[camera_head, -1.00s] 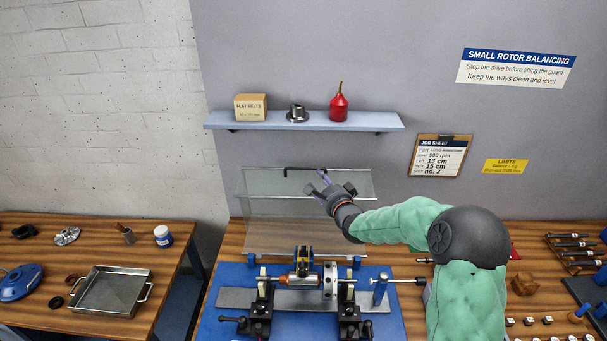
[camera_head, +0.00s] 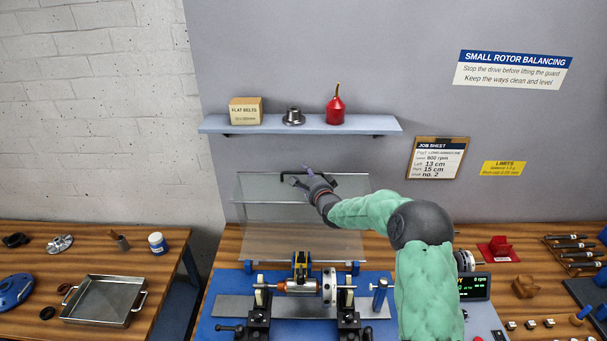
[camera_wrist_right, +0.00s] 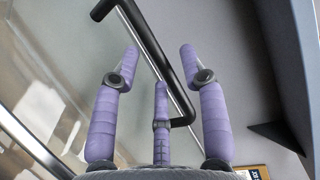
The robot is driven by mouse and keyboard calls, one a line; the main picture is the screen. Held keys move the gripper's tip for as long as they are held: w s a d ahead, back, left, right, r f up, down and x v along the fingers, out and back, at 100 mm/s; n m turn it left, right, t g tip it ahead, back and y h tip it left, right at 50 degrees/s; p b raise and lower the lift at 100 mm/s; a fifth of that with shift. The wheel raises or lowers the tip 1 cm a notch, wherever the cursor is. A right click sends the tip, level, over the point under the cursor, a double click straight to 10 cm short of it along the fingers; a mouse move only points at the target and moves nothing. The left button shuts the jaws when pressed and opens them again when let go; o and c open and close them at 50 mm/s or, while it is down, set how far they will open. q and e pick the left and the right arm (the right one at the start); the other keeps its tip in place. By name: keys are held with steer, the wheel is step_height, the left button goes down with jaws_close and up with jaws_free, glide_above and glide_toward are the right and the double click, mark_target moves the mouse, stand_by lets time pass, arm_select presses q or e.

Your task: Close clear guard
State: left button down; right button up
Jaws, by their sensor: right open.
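The clear guard (camera_head: 290,235) stands raised behind the rotor machine, with a black bar handle (camera_head: 300,173) at its top edge. In the wrist view the handle (camera_wrist_right: 157,48) runs between the purple fingers. My right gripper (camera_head: 306,177) is open at the right part of the handle; in the wrist view its fingers (camera_wrist_right: 160,62) are spread on both sides of the bar, and I cannot tell whether they touch it. The rotor (camera_head: 300,286) sits on its supports below the guard. My left gripper is out of view.
A shelf (camera_head: 220,124) with a box, a metal part and a red oil can is on the wall above the guard. A lit display (camera_head: 474,287) stands right of the machine, partly behind my right arm. A metal tray (camera_head: 103,300) is on the left bench.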

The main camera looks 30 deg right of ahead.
steer(key=shift+w+d+f, duration=0.1)
steer(key=shift+w, duration=0.7)
jaws_close()
